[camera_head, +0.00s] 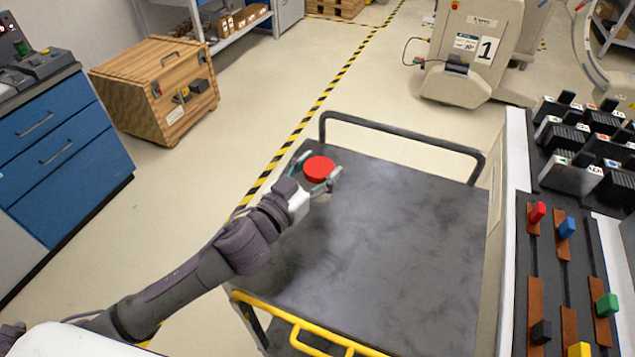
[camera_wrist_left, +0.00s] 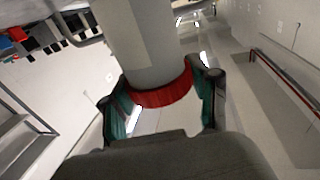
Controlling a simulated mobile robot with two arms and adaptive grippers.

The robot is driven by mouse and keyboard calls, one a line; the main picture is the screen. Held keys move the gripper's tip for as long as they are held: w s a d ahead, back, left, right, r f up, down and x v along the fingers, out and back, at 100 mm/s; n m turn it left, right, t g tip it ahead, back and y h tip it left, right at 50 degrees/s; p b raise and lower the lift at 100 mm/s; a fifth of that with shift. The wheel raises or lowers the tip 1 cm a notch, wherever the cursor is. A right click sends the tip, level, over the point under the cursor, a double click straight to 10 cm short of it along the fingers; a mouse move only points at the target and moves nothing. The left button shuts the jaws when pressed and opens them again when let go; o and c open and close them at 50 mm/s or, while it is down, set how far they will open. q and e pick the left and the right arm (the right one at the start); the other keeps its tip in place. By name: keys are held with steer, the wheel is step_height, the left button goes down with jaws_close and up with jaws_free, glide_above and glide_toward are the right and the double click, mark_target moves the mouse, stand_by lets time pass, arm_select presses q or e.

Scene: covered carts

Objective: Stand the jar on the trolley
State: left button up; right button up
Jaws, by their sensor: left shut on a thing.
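The jar has a red lid (camera_head: 318,169) and a grey body that shows in the left wrist view (camera_wrist_left: 150,45). My left gripper (camera_head: 319,175) is shut on the jar at the red lid, one finger on each side. The trolley (camera_head: 400,240) has a dark grey flat top, a black rail at the far end and a yellow handle at the near end. The jar appears over the trolley's far left corner, near the rail. I cannot tell whether its base touches the top. My right gripper is not in view.
The rest of the trolley top is clear. A white-edged bench (camera_head: 513,220) with sliders and black connector blocks stands along the trolley's right side. A wooden crate (camera_head: 160,95) and a blue cabinet (camera_head: 65,150) stand on the left.

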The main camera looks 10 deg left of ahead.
mark_target(325, 199)
arm_select(q)
steer(key=shift+a+f, duration=0.2)
steer(key=shift+a, duration=0.05)
step_height(325, 199, down, 4)
steer(key=shift+r+b, duration=0.1)
steer(key=shift+b, duration=0.3)
steer(key=shift+f, duration=0.2)
steer(key=o, duration=1.5)
